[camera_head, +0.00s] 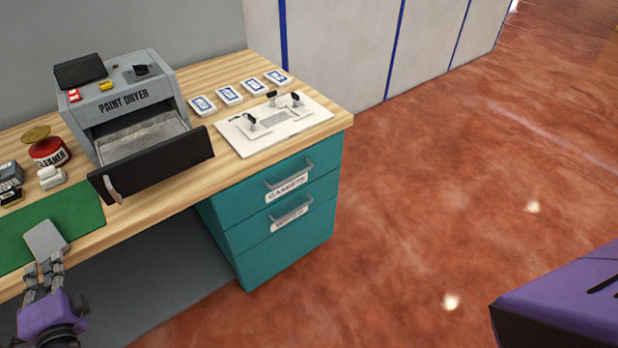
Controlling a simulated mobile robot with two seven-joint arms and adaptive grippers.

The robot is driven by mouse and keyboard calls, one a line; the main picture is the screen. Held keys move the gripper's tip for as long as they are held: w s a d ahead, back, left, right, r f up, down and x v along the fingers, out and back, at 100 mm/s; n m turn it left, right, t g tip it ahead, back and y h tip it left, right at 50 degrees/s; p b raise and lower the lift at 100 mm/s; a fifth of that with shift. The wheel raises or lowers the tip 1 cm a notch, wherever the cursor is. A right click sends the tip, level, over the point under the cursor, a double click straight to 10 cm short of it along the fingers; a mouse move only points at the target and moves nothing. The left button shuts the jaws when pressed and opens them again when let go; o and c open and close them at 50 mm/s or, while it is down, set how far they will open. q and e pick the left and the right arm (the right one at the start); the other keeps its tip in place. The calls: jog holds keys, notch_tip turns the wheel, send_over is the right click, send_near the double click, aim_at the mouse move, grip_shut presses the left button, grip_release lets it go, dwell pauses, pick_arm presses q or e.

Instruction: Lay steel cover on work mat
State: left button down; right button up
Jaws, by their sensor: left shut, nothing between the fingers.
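The steel cover (45,240) is a small grey plate at the front edge of the green work mat (78,207). It lies over the mat; I cannot tell whether it rests fully flat. My left gripper (45,266) is at the cover's near edge, in front of the bench, with its fingers shut and nothing between them. I cannot tell whether the fingertips touch the cover. My right gripper is out of view.
The paint dryer (130,98) stands behind the mat with its black-fronted drawer (155,165) pulled out. A red cleaner tin (49,152) and small parts sit left of it. A white board (274,124) and several blue-and-white cards (229,95) are to the right.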

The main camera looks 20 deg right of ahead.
aim_at(46, 258)
pick_arm(q)
jog(key=shift+w, duration=0.15)
jog(key=x, duration=0.3)
jog(key=shift+w+a+b, duration=0.1)
jog(key=shift+w+b, duration=0.2)
jog(key=shift+w, duration=0.05)
jog(key=shift+s, duration=0.1)
jog(key=shift+s, duration=0.1)
